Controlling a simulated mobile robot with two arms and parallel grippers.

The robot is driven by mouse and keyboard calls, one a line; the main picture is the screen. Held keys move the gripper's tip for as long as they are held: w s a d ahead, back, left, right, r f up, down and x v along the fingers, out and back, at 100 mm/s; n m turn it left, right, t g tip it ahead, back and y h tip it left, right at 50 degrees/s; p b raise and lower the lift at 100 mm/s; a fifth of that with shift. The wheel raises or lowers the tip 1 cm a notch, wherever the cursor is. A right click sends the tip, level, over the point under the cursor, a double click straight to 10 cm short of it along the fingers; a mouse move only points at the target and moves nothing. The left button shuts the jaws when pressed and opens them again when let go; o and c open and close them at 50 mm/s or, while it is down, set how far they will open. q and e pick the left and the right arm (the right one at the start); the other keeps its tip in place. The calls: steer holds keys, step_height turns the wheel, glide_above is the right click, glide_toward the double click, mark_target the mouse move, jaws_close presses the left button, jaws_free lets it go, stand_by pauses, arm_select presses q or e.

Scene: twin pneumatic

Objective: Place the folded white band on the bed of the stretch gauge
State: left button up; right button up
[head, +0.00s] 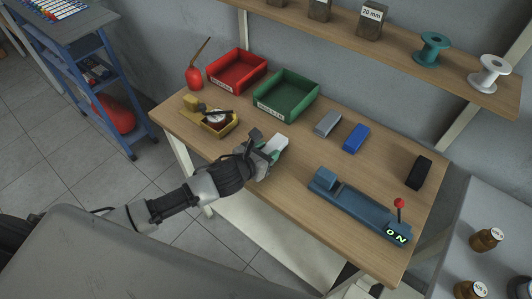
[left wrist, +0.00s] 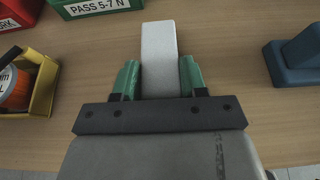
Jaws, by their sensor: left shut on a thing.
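The folded white band (left wrist: 160,58) is a flat, pale strip between the green fingertips of my left gripper (left wrist: 160,80) in the left wrist view. The gripper is shut on its near end, and the far end sticks out ahead. In the head view the left gripper (head: 269,151) is over the front middle of the table, with the white band (head: 280,144) at its tip. The stretch gauge (head: 352,208) is a long blue device to the right, with a red-knobbed lever and a lit "ON" display. Its bed looks empty. The gauge's end block (left wrist: 298,60) shows at the right in the wrist view. My right gripper is not in view.
Grey (head: 327,124), blue (head: 355,138) and black (head: 420,172) bands lie behind the gauge. A green tray (head: 288,98), a red tray (head: 237,71) and a yellow holder (head: 210,121) stand at the left. The wooden table (head: 300,172) is bare between gripper and gauge.

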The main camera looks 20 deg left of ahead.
arm_select(q)
steer(key=shift+f, duration=0.6)
steer(key=o, duration=0.9)
steer(key=shift+f, duration=0.1)
